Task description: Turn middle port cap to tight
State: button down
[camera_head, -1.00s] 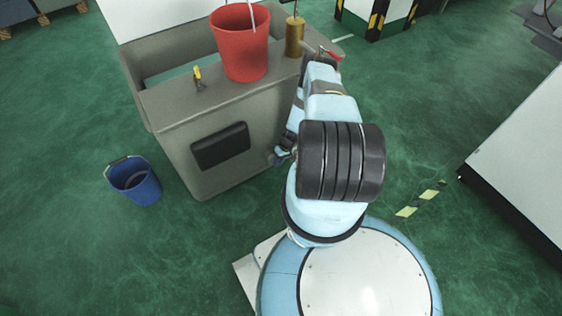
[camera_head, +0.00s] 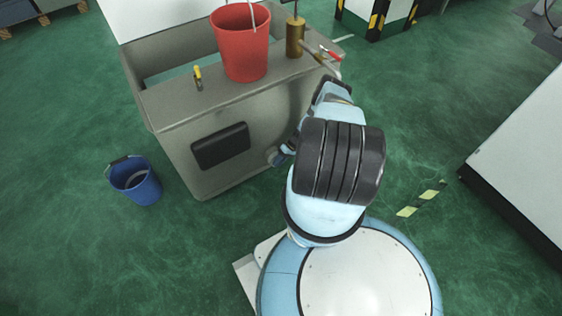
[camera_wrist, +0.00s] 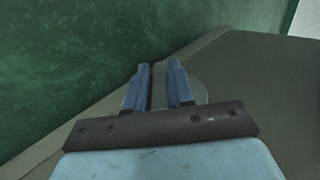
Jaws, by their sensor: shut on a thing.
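In the wrist view, my gripper (camera_wrist: 159,64) points at the grey face of a casting or housing. Its two blue fingers are shut on a narrow grey piece between them. A round grey disc, which looks like the port cap (camera_wrist: 201,90), shows behind and to the right of the fingers, partly hidden by them. I cannot tell how tight it sits. Other port caps are not clearly seen. In the head view, the grey housing (camera_head: 180,150) stands left of my arm, and the gripper end is mostly hidden beside its right end.
On top of the housing stand a red bucket (camera_head: 241,45), a brass cylinder (camera_head: 295,38), a yellow-handled tool (camera_head: 198,76) and a red-handled tool (camera_head: 330,54). A blue bucket (camera_head: 135,183) stands on the green floor at left. A white cabinet (camera_head: 525,170) bounds the right.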

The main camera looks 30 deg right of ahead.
jog(key=shift+d, duration=0.15)
jog(key=c, duration=1.1)
grip_release()
